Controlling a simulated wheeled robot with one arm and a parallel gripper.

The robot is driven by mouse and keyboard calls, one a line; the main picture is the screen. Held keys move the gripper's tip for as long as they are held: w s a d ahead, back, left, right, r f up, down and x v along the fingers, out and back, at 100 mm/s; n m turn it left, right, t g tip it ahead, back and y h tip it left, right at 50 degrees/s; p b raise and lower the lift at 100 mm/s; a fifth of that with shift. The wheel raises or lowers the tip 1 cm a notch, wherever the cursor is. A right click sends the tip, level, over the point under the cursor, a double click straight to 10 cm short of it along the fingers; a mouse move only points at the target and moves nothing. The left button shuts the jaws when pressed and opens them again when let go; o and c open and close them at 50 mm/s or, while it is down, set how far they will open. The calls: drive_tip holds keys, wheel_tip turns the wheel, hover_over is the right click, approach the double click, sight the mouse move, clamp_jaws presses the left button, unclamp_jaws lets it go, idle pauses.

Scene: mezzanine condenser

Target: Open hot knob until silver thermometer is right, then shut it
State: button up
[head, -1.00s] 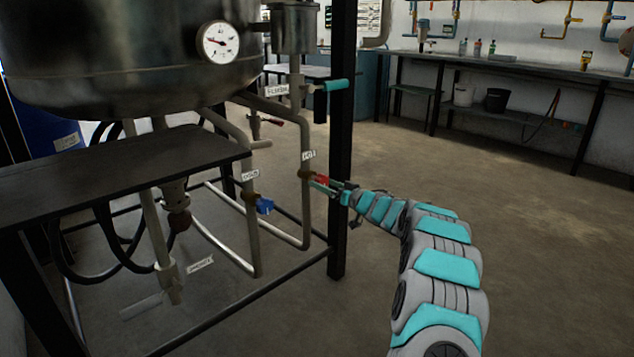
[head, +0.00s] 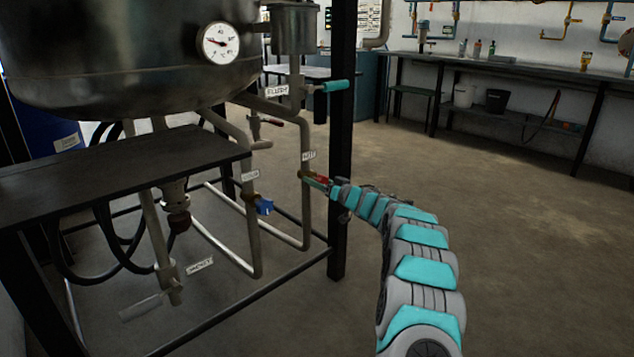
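The red hot knob (head: 322,181) sits on a brass valve on the vertical pipe below the label reading HOT (head: 308,156). My gripper (head: 318,184) is at the red knob, its fingers against or around it. The fingers and knob are small and overlap, so I cannot tell whether they are closed on it. The silver thermometer (head: 220,43) is a round white dial on the steel tank. Its dark needle points to the left and slightly up; the scale numbers are too small to read.
A blue knob (head: 264,207) is on the pipe left of the hot one. A teal handle (head: 335,86) is beside the FLUSH label (head: 277,91). A black frame post (head: 340,230) stands just behind my gripper. A dark shelf (head: 120,172) is at left. Open floor lies to the right.

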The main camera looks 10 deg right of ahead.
drive_tip(key=c, duration=0.9)
drive_tip(key=shift+n, duration=0.3)
drive_tip(key=shift+d+n+p, duration=0.15)
drive_tip(key=shift+n+p, duration=0.2)
drive_tip(key=shift+n, duration=0.45)
drive_tip(key=shift+w+n+b, duration=0.1)
drive_tip(key=shift+n+b, duration=3.85)
drive_tip(key=shift+n, duration=5.65)
